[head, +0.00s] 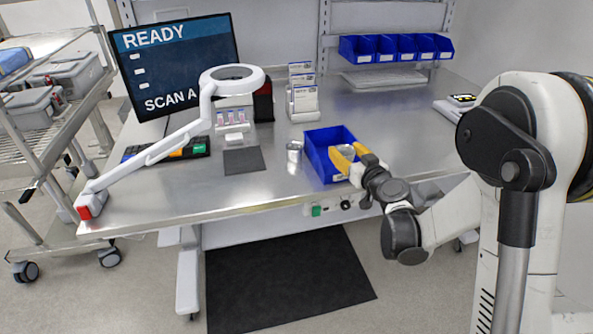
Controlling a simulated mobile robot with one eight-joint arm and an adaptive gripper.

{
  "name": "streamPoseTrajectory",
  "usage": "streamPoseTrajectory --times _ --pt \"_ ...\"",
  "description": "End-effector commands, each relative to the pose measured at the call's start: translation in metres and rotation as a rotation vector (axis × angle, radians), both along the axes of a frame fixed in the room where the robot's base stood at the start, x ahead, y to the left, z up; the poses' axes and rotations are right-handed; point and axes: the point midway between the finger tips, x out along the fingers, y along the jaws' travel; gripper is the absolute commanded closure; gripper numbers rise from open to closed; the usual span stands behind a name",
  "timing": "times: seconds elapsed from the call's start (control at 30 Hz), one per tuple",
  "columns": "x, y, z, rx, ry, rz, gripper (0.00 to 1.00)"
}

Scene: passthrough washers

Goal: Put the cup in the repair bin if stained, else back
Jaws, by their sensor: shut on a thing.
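My gripper (348,157), with yellow fingers, is shut on a small silvery cup (347,151). It holds the cup over or inside the blue bin (318,146) near the table's front edge; I cannot tell whether the cup touches the bin. The fingers hide part of the cup, and no stain can be made out at this size. A second metal cup (294,151) stands upright on the table just left of the bin.
A dark mat (244,160) lies left of the standing cup, below a white magnifier lamp (231,79). A monitor (177,70) reads READY. Small blue bins (395,48) hang at the back. The steel table's right side (410,115) is mostly clear.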

Motion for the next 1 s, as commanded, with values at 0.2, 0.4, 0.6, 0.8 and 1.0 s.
streamPoseTrajectory --times 0.2,0.4,0.6,0.8,1.0 --pt "0.014 0.029 0.027 0.000 0.000 0.119 0.80" --pt "0.016 0.071 0.000 -0.003 0.000 0.132 0.80" --pt "0.018 0.118 -0.029 -0.002 0.000 0.129 0.80" --pt "0.019 0.141 -0.041 -0.001 0.001 0.127 0.80" --pt "0.020 0.143 -0.058 -0.001 0.001 0.123 0.80"
